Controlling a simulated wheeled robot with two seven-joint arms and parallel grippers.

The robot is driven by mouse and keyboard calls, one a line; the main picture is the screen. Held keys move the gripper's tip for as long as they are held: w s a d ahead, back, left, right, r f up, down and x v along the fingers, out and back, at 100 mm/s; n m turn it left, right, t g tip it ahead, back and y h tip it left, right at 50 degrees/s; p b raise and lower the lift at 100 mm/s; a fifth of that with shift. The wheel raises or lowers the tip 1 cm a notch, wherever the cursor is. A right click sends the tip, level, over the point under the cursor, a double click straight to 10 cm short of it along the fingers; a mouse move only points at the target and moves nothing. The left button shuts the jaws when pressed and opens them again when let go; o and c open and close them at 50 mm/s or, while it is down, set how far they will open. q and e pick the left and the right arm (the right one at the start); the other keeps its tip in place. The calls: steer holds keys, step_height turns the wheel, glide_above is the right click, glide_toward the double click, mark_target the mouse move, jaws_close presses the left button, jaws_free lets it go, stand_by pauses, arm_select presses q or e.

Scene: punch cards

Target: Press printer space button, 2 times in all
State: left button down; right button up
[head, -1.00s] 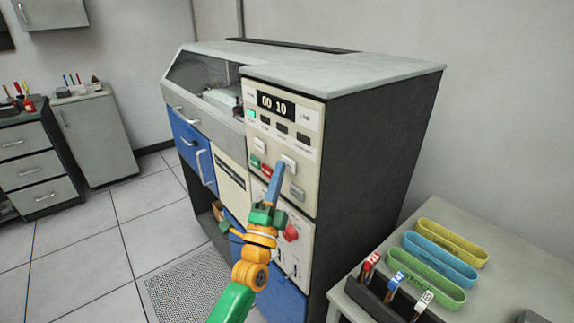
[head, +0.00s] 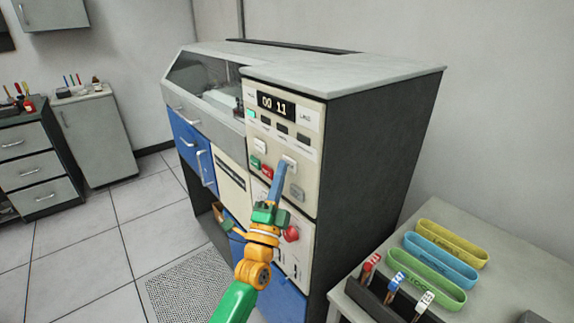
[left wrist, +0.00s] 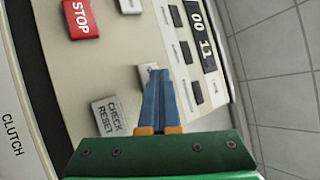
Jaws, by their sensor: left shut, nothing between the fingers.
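The printer's cream control panel (head: 307,152) has a display (head: 276,105) that reads 00 11; the display (left wrist: 201,34) also shows in the left wrist view. My left gripper (head: 282,168) is shut and empty, its blue fingertips at a pale button (head: 291,162). In the left wrist view, the fingertips of this gripper (left wrist: 160,73) cover part of that button (left wrist: 147,74), so its label is hidden. The tips look to be at its face; I cannot tell whether they press on it. My right gripper is out of view.
Close by are the red STOP button (left wrist: 81,18), the grey CHECK RESET button (left wrist: 109,116) and a green button (head: 254,162). A red knob (head: 291,234) sits lower. A table (head: 455,222) with coloured trays stands at right.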

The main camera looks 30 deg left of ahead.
arm_select(q)
steer(key=shift+s+a+p, duration=0.2)
steer(key=shift+s+p, duration=0.2)
steer(key=shift+s, duration=0.3)
steer(key=s, duration=0.1)
steer(key=s+a+p, duration=0.1)
steer(key=s, duration=0.1)
steer(key=s+a+p, duration=0.1)
steer(key=shift+s, duration=0.3)
stand_by(0.4)
